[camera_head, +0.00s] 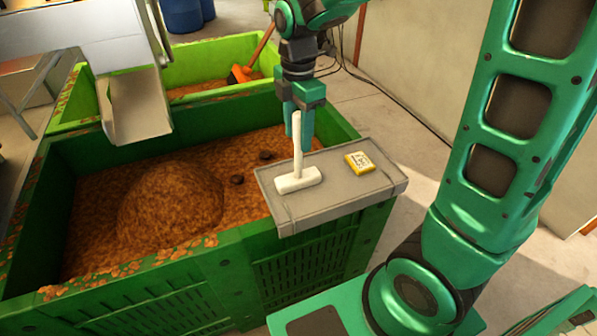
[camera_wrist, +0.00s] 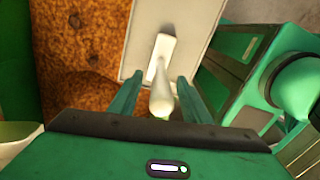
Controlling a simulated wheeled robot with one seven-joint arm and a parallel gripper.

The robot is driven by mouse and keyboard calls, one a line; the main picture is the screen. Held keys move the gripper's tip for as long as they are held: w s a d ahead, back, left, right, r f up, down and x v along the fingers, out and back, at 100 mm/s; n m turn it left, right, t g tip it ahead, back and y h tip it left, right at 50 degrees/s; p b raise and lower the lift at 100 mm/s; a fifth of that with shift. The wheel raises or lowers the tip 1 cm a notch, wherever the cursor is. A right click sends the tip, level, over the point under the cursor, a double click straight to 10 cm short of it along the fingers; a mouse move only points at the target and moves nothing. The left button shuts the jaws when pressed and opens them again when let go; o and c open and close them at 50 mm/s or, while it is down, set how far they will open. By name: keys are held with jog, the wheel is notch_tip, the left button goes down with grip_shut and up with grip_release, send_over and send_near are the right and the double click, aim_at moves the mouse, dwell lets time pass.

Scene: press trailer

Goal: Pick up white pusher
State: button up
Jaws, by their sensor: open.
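The white pusher (camera_head: 297,172) stands upright on the grey shelf (camera_head: 345,203), with its bar-shaped foot down and its handle pointing up. My gripper (camera_head: 299,130) is above the shelf, pointing down, with its fingers around the upper part of the handle. In the wrist view the white pusher (camera_wrist: 162,100) shows between the two open fingers of my gripper (camera_wrist: 160,92). The handle looks apart from both fingers there. The handle's top end is close to the camera and the foot lies farther off.
A yellow-edged box with a printed label (camera_head: 359,163) lies on the shelf right of the pusher. The shelf sits on the rim of a green crate (camera_head: 215,265) filled with brown pulp (camera_head: 170,205). A metal chute (camera_head: 135,105) hangs over the crate at left. An orange-headed tool (camera_head: 240,73) leans behind.

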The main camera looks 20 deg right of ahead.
grip_shut()
jog(key=shift+r, duration=0.1)
dwell(0.3)
